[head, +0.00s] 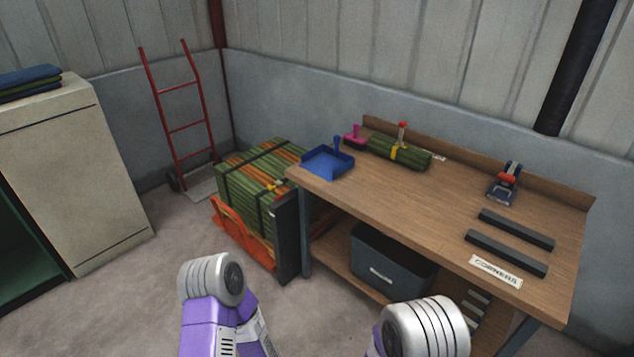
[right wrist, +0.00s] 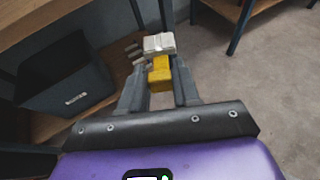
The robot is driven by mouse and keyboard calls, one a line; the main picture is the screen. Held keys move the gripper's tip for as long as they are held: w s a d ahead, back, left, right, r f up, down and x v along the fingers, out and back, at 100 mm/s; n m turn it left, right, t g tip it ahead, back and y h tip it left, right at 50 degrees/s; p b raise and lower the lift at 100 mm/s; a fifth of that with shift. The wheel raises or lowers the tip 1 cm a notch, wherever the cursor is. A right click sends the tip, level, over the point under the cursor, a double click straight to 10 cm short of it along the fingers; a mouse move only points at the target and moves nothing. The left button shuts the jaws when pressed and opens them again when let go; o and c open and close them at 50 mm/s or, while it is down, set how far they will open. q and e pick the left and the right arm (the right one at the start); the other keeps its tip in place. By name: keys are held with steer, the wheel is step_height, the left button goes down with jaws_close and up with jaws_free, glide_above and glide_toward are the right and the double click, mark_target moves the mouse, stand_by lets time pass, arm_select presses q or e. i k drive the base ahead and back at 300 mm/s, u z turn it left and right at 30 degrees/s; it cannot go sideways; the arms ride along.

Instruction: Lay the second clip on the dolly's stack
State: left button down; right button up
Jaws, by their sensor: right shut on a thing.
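In the right wrist view my right gripper (right wrist: 160,82) is shut on a yellow clip (right wrist: 160,72). A pale block (right wrist: 158,43) shows at the fingertips; I cannot tell whether it belongs to the clip. In the head view the dolly (head: 235,232) is a low orange frame beside the workbench. It carries a stack (head: 240,185) of green and orange pieces with black straps. A small yellow item (head: 275,186) lies on the stack's top near the bench. The right gripper is below the head view's frame, and my left gripper is out of view.
The workbench (head: 430,205) holds a blue tray (head: 328,162), a green bundle (head: 398,152), a stapler-like tool (head: 504,182) and dark bars (head: 515,230). A grey bin (head: 390,265) sits underneath. A dark upright panel (head: 286,240) stands at the dolly's near end. The floor in front is clear.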

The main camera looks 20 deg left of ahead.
mark_target(260, 177)
steer(key=u, duration=1)
steer(key=i, duration=1.4)
steer(key=u, duration=0.3)
steer(key=i, duration=1.8)
steer(key=z, duration=0.7)
